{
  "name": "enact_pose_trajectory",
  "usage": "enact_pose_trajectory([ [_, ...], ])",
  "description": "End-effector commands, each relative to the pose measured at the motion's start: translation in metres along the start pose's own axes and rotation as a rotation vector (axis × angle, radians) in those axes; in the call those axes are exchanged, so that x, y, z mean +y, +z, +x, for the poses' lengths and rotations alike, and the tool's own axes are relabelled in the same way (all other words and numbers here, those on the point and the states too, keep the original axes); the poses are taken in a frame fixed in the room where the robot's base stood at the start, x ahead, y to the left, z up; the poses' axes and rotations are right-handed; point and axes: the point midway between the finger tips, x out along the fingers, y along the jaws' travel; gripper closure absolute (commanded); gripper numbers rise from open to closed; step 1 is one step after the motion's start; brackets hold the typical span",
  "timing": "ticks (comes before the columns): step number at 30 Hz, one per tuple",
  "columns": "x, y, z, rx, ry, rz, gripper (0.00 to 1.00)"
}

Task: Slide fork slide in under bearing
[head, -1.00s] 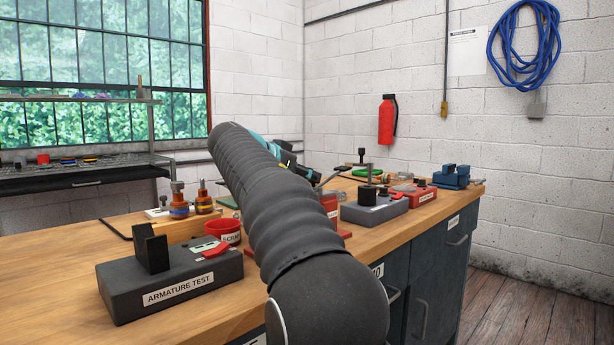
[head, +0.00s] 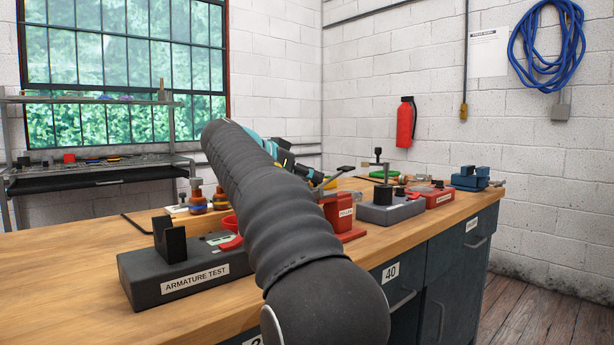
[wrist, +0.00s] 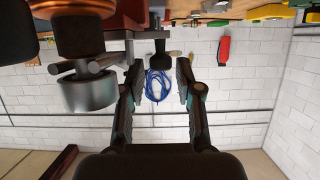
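In the wrist view my gripper (wrist: 158,82) is open, its two dark fingers well apart. A dark knob on a thin stem (wrist: 158,58) shows between the fingertips, with no visible contact; it may be the handle of the fork slide. To the left of the fingers are a copper-banded part (wrist: 82,35) and a bright steel cylinder (wrist: 90,91), probably the bearing, with a dark rod beside it. I cannot make out the fork itself. In the head view my arm hides much of the red puller stand (head: 342,212); my gripper (head: 300,170) is small and partly hidden there.
An armature test block (head: 190,272) stands at the front left of the wooden bench (head: 60,262). A grey fixture (head: 390,208), a red box (head: 432,196) and a blue vise (head: 468,179) stand to the right.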

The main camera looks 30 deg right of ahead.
Motion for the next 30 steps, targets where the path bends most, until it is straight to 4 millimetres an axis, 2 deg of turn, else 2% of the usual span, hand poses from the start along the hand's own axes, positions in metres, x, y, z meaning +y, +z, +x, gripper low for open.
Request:
enact_pose_trajectory([
  [5,-0.001,0.000,-0.019,0.001,-0.005,0.000,0.65],
  [12,-0.002,0.001,-0.067,0.000,-0.008,-0.001,0.65],
  [18,-0.001,0.001,-0.101,-0.001,-0.006,-0.001,0.65],
  [24,-0.001,0.001,-0.118,0.000,-0.004,-0.001,0.65],
  [30,-0.001,0.001,-0.121,0.000,-0.002,-0.001,0.65],
])
